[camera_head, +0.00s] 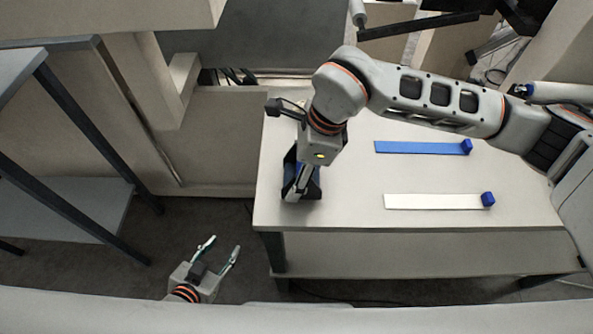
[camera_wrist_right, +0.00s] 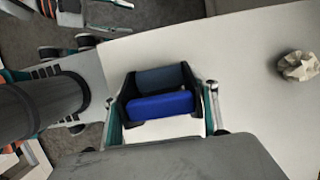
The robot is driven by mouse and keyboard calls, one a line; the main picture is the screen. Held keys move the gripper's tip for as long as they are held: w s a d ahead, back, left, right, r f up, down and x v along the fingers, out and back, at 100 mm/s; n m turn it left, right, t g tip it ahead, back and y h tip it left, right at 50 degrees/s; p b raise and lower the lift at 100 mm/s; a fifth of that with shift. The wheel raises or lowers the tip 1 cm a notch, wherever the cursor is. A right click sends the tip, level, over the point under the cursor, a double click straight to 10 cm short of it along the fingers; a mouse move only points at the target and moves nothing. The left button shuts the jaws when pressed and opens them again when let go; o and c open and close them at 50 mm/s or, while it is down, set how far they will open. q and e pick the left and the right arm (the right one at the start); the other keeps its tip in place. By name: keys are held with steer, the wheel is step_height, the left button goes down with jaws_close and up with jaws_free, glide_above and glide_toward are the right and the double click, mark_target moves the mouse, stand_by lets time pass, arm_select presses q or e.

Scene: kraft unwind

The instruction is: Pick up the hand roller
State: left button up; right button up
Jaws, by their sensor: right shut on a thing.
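The hand roller (camera_wrist_right: 162,104), a blue cylinder in a black frame, lies between the two fingers of my right gripper (camera_wrist_right: 163,116) in the right wrist view. The fingers sit against the outer sides of the black frame, shut on it. In the head view, my right gripper (camera_head: 299,184) points down at the left end of the white table (camera_head: 345,215). Parts of the black frame (camera_head: 314,188) and blue show around it there; the gripper hides the rest. I cannot tell whether the roller still touches the table. My left gripper (camera_head: 220,252) is open and empty, left of the table's front.
A blue strip (camera_head: 415,147) and a white strip (camera_head: 430,201), each with a blue block at its right end, lie on the table. A crumpled pale lump (camera_wrist_right: 298,66) shows in the wrist view. A dark-framed rack (camera_head: 85,135) stands at left.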

mark_target(295, 175)
step_height(295, 175, up, 20)
stand_by(0.4)
steer(key=shift+f, duration=0.1)
steer(key=o, duration=0.5)
steer(key=c, duration=0.5)
steer(key=shift+f, duration=0.15)
